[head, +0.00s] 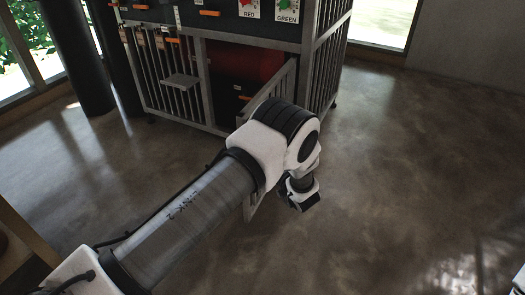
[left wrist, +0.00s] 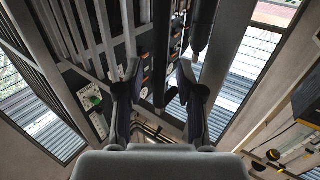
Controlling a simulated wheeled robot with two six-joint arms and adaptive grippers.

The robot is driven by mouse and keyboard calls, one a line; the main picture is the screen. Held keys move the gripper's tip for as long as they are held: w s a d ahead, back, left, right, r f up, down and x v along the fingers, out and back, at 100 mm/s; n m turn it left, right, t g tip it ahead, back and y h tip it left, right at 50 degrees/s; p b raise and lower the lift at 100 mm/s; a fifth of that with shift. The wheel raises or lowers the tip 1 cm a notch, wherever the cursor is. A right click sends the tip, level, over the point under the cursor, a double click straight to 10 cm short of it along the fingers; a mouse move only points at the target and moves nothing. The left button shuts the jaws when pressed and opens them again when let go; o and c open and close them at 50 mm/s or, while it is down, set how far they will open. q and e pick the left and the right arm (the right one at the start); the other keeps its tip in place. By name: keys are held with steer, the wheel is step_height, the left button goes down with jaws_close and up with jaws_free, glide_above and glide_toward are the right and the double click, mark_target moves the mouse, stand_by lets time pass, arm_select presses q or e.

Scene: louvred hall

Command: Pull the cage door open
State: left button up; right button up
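The cage (head: 318,62) is a grey metal frame with upright bars at the top middle of the head view. Its barred door (head: 288,80) stands swung out toward me, leaving a dark and red interior (head: 245,68) exposed. My left arm crosses in front of the door and hides much of it; a lower piece of the door shows below my wrist. My left gripper (left wrist: 158,72) is open, with its fingers apart and nothing visibly held between them. In the head view it is mostly hidden behind my wrist, to the right of the door.
Orange handles (head: 209,13) and red and green labelled controls (head: 287,6) sit on the cage's upper part. A dark column (head: 78,60) stands left of the cage. The concrete floor (head: 400,160) to the right is clear.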

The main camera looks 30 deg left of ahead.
arm_select(q)
steer(key=v, duration=0.7)
steer(key=shift+s+d, duration=0.15)
steer(key=shift+f, duration=0.1)
steer(key=s+a+f+m+g+h, duration=0.25)
steer(key=s+f+m+h, duration=0.75)
steer(key=s+f, duration=0.65)
steer(key=s+d+f+m+g+h+p, duration=0.1)
steer(key=s+d+g+h, duration=0.15)
steer(key=s, duration=0.75)
steer(key=s+d+f+m+g+h, duration=0.1)
steer(key=s+d+g+h, duration=0.2)
steer(key=s, duration=0.8)
step_height(320, 180, up, 33)
steer(key=w+g+p, duration=0.1)
steer(key=p, duration=3.2)
steer(key=shift+a, duration=0.35)
